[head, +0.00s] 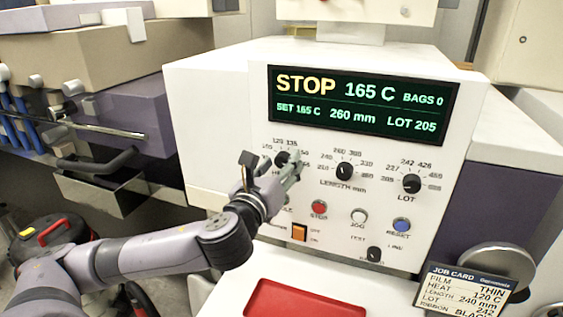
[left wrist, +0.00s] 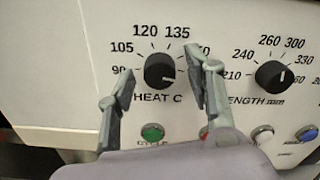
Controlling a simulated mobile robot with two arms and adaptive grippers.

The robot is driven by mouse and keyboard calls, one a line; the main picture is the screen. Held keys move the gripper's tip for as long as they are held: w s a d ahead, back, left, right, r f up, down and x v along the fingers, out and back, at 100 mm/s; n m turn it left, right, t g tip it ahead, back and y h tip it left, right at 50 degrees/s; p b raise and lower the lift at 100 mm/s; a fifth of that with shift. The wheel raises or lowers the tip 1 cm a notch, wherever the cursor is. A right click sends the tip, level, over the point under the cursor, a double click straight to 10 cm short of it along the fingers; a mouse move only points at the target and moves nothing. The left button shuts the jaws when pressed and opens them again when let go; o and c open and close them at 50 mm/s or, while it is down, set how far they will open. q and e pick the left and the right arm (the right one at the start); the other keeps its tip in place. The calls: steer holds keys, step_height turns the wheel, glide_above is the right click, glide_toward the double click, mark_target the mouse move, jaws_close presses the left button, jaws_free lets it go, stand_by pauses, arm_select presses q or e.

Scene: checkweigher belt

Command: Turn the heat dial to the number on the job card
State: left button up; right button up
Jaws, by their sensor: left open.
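The black heat dial (head: 282,158) sits at the left of the machine's front panel, partly hidden by my gripper. The job card (head: 462,291) at lower right reads HEAT 120 C. The display (head: 362,105) reads STOP, 165 C and SET 165 C. My left gripper (head: 268,165) is open, its fingers on either side of the dial; in the left wrist view (left wrist: 160,75) gaps show between fingers and dial. My right gripper is not in view.
The length dial (head: 344,171) and lot dial (head: 411,183) are to the right. A red tray (head: 295,300) lies in front.

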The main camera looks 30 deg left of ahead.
arm_select(q)
steer(key=shift+s, duration=0.1)
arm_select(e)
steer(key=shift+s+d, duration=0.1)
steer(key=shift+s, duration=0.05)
arm_select(q)
steer(key=shift+c, duration=0.9)
jaws_close()
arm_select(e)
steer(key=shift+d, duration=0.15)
